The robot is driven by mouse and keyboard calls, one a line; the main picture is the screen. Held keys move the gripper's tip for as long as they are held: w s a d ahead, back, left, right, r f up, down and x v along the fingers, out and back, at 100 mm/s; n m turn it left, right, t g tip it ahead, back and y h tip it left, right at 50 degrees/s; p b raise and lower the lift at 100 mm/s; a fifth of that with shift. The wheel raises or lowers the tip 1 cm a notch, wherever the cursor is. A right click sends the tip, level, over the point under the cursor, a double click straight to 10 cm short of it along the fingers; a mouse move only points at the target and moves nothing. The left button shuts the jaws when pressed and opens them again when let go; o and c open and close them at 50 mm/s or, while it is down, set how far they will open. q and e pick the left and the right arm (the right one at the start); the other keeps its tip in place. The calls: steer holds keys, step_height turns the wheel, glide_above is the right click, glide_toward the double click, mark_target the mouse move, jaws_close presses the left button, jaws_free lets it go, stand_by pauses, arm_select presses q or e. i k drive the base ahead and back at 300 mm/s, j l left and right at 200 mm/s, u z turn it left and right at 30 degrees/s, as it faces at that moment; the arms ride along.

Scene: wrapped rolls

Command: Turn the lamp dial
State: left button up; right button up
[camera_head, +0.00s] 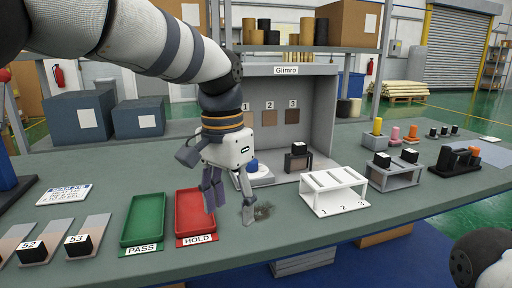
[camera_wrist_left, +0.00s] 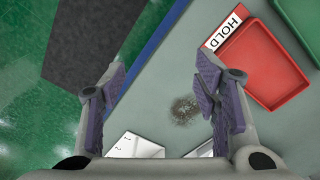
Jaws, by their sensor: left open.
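My left gripper (camera_head: 229,208) is open and empty above the table in front of the grey Glimro booth (camera_head: 325,110); its spread fingers also show in the left wrist view (camera_wrist_left: 162,88). Behind the gripper, at the booth's front left, a white device (camera_head: 262,178) with a round blue part (camera_head: 252,165) is partly hidden by the gripper. I cannot tell whether this blue part is the lamp dial; no other clear dial shows. The gripper appears apart from the device. My right gripper is outside the view.
A red HOLD tray (camera_head: 193,212) and a green PASS tray (camera_head: 145,220) lie left of the gripper. A white numbered rack (camera_head: 334,187) stands right. A dark smudge (camera_wrist_left: 184,110) marks the table. A black block on a stand (camera_head: 298,158) is inside the booth.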

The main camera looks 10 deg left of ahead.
mark_target(253, 165)
steer(key=i, duration=1.05)
